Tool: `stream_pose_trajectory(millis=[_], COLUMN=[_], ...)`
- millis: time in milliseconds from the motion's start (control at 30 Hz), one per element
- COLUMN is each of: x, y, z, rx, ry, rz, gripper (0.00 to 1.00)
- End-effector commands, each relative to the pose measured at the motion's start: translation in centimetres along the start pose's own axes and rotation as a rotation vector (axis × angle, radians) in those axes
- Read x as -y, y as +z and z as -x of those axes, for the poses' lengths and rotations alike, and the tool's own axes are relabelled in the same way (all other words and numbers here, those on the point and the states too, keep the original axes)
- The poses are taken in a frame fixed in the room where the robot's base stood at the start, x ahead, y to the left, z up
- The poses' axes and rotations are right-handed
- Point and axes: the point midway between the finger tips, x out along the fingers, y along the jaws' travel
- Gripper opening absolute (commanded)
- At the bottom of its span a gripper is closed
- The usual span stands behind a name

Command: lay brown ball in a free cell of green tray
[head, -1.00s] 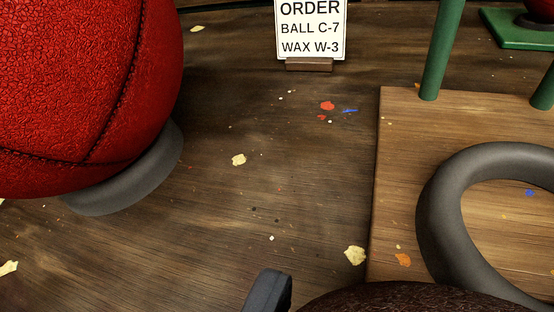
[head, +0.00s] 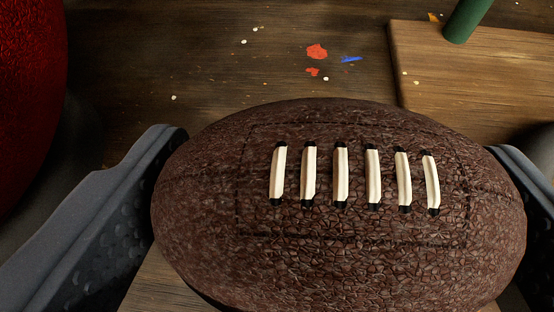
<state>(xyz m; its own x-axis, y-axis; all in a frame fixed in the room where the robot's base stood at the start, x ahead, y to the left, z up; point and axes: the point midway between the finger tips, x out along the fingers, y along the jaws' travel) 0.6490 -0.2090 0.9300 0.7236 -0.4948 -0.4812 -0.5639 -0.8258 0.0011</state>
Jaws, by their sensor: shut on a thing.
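The brown ball (head: 335,240) is an oval leather ball with a row of white laces across its top. It fills the lower middle of the head view. My gripper (head: 340,190) has one dark finger at the ball's left end and the other at its right end, and is shut on it. The ball hides what lies beneath it, so I cannot tell if it is clear of the surface. The green tray is not recognisable in the current view.
A large red ball (head: 25,90) stands close at the left edge. A wooden board (head: 480,80) with a green post (head: 467,18) lies at the upper right. Red and blue scraps (head: 317,51) lie on the dark wooden table (head: 220,70).

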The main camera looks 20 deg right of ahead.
Motion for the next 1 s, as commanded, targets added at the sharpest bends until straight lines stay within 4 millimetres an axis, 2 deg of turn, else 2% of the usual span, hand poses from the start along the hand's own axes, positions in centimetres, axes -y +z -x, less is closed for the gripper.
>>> stream_pose_trajectory(millis=[100, 333, 700, 733, 767, 1000], x=[0.5, 0.5, 0.5, 0.5, 0.5, 0.5], y=[0.0, 2.9, 3.1, 3.1, 3.1, 3.0], z=[-0.6, -2.0, -2.1, -2.1, -2.1, -2.0], rx=[0.0, 0.002, -0.001, -0.001, -0.001, -0.001], ry=[-0.001, -0.004, -0.003, -0.003, -0.003, -0.004], rz=[-0.001, 0.001, 0.001, 0.001, 0.001, 0.001], gripper=[0.61, 0.61, 0.61, 0.91, 0.99, 1.0])
